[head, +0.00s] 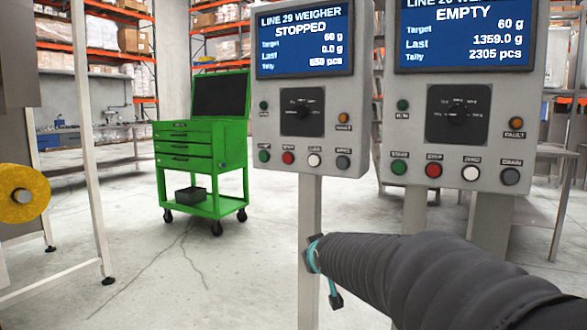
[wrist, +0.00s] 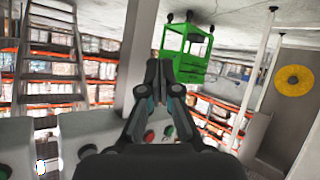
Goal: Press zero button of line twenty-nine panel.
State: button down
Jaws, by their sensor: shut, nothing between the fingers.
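The line 29 panel (head: 303,75) stands upright on a grey post, its screen reading STOPPED. Its lower row holds a green button (head: 264,155), a red button (head: 288,157), a white button (head: 314,159) and a dark button (head: 343,162). The labels there are too small to read surely; the white one matches the ZERO button on the neighbouring panel. In the wrist view my gripper (wrist: 155,75) is shut and empty, with a red button (wrist: 150,136) and a green button (wrist: 170,131) partly behind its fingers. In the head view my sleeved arm lies below the panels and hides most of the gripper.
A second weigher panel (head: 458,90), reading EMPTY, stands close on the right with a like button row. A green tool cart (head: 201,150) stands behind on the left. A yellow roll (head: 22,193) is at the left edge. Open floor lies between.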

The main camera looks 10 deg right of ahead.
aim_at(311, 163)
jog(key=w+a+r+n+t+y, duration=0.1)
jog(key=w+r+n+t, duration=0.1)
jog(key=r, duration=0.8)
jog(key=w+a+r+n+t+y, duration=0.2)
jog(key=w+r+t, duration=0.2)
jog(key=r+t, duration=0.3)
notch_tip(311, 163, up, 3)
jog(key=shift+w+r, duration=0.1)
jog(key=shift+w, duration=0.15)
jog(key=shift+w+d+p, duration=0.8)
jog(key=shift+w+d, duration=0.05)
jog(key=shift+w, duration=0.35)
jog(key=shift+w+d+p, duration=0.85)
jog(key=shift+w, duration=0.35)
jog(key=shift+w+d+p, duration=0.8)
jog(key=shift+w+d, duration=0.05)
jog(key=shift+w, duration=0.35)
jog(key=shift+w, duration=0.1)
jog(key=shift+w+d, duration=0.2)
jog(key=shift+d, duration=0.05)
